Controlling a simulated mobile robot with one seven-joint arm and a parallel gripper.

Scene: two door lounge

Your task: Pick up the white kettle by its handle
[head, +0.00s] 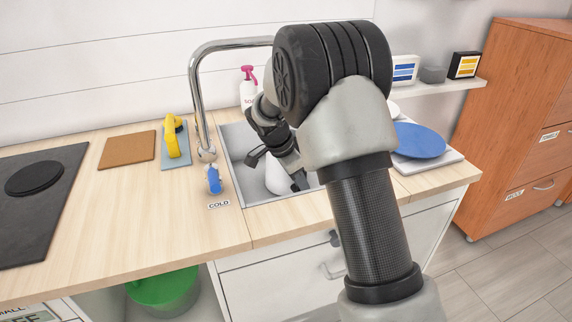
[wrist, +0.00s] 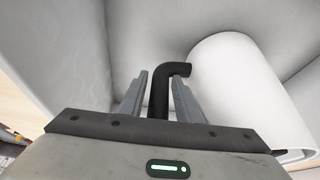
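The white kettle (head: 277,177) stands in the sink (head: 240,140), partly hidden by my gripper and arm in the head view. In the wrist view its white body (wrist: 240,85) fills the right side, and its black handle (wrist: 159,92) sticks out to the left. My gripper (head: 277,172) is down in the sink at the kettle. In the wrist view my gripper's two fingers (wrist: 157,95) stand on either side of the handle. A gap shows on the left of the handle, and the right finger is close to it. Whether that finger touches is not clear.
The sink walls surround my gripper closely. A tap (head: 197,100) arches over the left side, with a blue knob (head: 214,180) in front. A soap bottle (head: 248,90) stands behind. A blue plate (head: 420,140) lies at right. The counter at left front is clear.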

